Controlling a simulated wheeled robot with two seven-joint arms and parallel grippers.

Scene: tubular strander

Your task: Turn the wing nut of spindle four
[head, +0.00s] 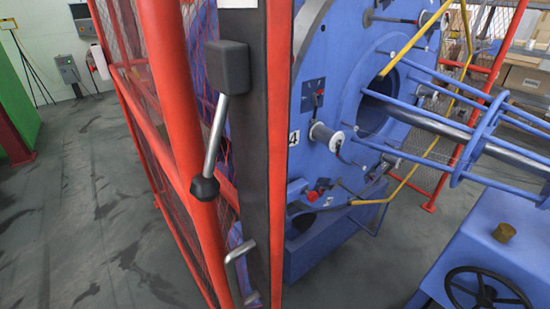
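A label with the number 4 (294,138) sits at the left edge of the large blue strander disc (330,70). Just right of it a pale spool (327,135) sits on a spindle that sticks out of the disc face. A small dark part shows near the spool's outer end; it is too small to tell whether it is the wing nut. Neither of my grippers is in view.
A red mesh guard frame (188,120) and a dark post (258,150) stand close in front, left of the disc. The post carries a lever with a black knob (205,188) and a metal handle (240,272). A black handwheel (487,293) is at lower right. Grey floor (90,200) is open at left.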

